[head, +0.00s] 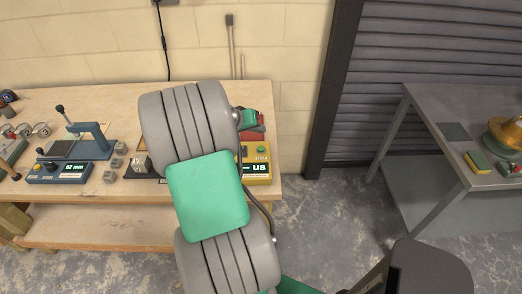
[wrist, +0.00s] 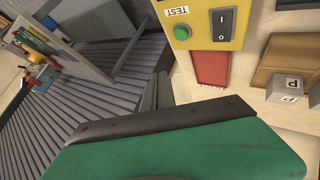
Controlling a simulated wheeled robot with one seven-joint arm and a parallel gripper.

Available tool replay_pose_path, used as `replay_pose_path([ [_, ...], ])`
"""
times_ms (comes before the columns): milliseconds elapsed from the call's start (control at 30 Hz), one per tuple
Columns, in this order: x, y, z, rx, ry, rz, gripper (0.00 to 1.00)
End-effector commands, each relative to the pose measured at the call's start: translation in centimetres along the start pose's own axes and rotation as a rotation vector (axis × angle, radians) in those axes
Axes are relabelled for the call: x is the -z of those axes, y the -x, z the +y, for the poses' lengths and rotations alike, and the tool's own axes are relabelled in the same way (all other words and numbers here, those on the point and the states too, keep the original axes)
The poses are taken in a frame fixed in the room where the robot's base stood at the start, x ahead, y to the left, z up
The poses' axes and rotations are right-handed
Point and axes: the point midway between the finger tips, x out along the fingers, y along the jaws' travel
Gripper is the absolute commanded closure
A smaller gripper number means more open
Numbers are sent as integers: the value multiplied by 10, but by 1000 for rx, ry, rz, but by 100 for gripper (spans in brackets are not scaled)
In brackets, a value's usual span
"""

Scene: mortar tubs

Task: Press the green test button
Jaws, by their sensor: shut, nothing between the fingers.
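The yellow tester (head: 256,176) stands at the right end of the wooden bench, partly hidden behind my arm. Its lit display reads "US" at the visible end. The green test button (head: 261,149) shows on its top right. In the wrist view the button (wrist: 181,32) sits beside the label TEST, with a black rocker switch (wrist: 223,24) to its right. My gripper (wrist: 157,92) is shut and empty, its narrow grey fingertips showing beyond the green housing. In that picture they lie below the button and apart from it. My arm hides the fingertips in the head view.
A red plate (wrist: 211,68) lies beside the tester. Grey weights marked P (wrist: 286,86) stand near it. A blue instrument (head: 60,172) is at the bench's left. A grey table (head: 450,150) stands at the right, with open floor between it and the bench.

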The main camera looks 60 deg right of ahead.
Motion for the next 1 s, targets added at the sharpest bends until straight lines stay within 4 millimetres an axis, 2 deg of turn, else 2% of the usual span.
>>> replay_pose_path([
  [100, -13, -17, -12, 0, 1, -1, 100],
  [367, -29, -40, -29, 0, 0, 0, 100],
  [1000, -30, -41, -30, 0, 0, 0, 100],
])
